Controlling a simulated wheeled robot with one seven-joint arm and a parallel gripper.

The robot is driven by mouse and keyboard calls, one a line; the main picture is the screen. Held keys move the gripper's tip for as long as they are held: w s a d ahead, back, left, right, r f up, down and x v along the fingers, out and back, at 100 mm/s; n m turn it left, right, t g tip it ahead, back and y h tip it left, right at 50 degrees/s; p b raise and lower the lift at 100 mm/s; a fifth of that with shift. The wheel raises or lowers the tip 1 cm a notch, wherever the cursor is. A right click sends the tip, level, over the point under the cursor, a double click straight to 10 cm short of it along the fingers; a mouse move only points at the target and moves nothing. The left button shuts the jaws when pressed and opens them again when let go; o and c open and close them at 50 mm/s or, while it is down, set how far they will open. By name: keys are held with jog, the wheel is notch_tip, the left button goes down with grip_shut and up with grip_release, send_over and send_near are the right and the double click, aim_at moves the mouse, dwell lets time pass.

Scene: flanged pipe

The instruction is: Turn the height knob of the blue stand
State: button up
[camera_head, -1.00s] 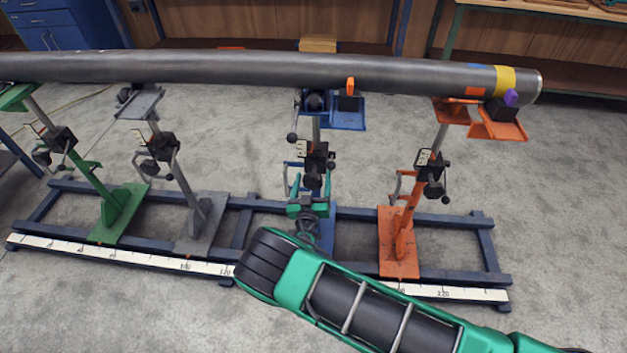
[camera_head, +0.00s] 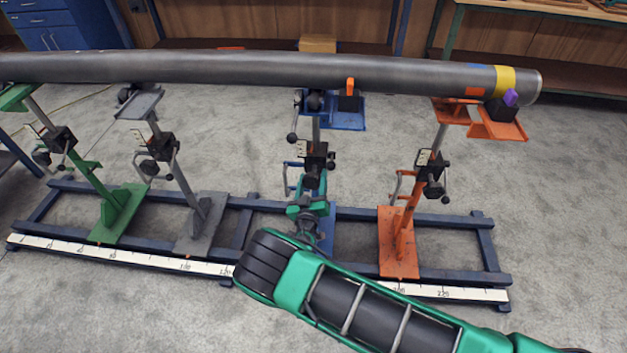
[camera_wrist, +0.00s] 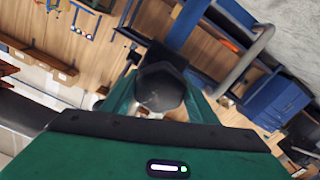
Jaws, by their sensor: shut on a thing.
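The blue stand is in the middle of the head view, with its blue top plate (camera_head: 347,117) under the long grey pipe (camera_head: 220,68). Its black height knob (camera_head: 313,170) faces me on the post. My gripper (camera_head: 314,182) has reached up to this knob from below and in front, and hides much of the blue base. In the wrist view the dark, many-sided knob (camera_wrist: 160,88) sits between my two green fingers (camera_wrist: 163,105), which are shut on it. The knob's far side and its shaft are hidden.
An orange stand (camera_head: 398,240) is to the right. A grey stand (camera_head: 203,220) and a green stand (camera_head: 120,210) are to the left. All stand on a dark blue floor frame (camera_head: 455,278) with a white scale. Open grey floor lies in front.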

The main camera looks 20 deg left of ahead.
jog(key=n, duration=0.5)
jog(key=shift+s+a, duration=0.1)
jog(key=n, duration=0.4)
jog(key=shift+f+n, duration=0.1)
jog(key=shift+n, duration=0.3)
jog(key=n, duration=0.5)
jog(key=shift+s+a+f, duration=0.1)
jog(key=shift+f+n, duration=0.1)
jog(key=shift+n, duration=2.4)
jog(key=shift+f, duration=0.1)
jog(key=o, duration=1)
jog(key=shift+o, duration=0.2)
jog(key=shift+r, duration=0.2)
